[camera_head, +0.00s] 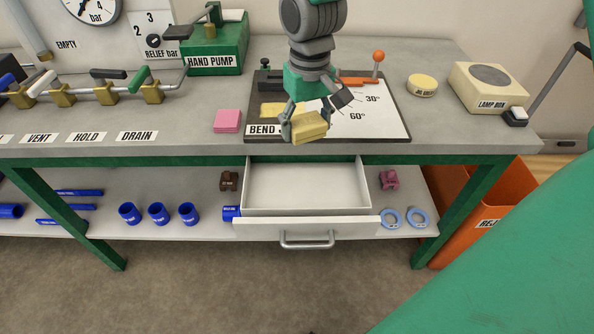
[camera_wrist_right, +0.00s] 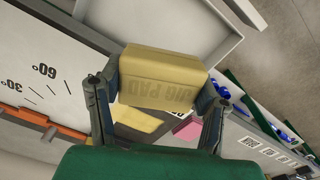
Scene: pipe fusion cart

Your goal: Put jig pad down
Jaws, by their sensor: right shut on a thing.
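The jig pad (camera_head: 309,128) is a yellow block. My right gripper (camera_head: 306,122) is shut on it and holds it in front of the bend board (camera_head: 380,124), near the bench's front edge. In the right wrist view the jig pad (camera_wrist_right: 162,80) sits between the two fingers, its lettering facing the camera. Whether it touches anything below cannot be told. A flat yellow patch (camera_head: 272,110) lies on the bend board, left of the gripper; it also shows in the right wrist view (camera_wrist_right: 138,119). My left gripper is not in view.
An open, empty drawer (camera_head: 306,185) juts out below the bench front. A pink block (camera_head: 227,121) lies left of the board. A round yellow piece (camera_head: 422,85) and the lamp box (camera_head: 487,88) stand at right. Valves (camera_head: 105,94) line the left. An orange reject bin (camera_head: 465,205) stands below right.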

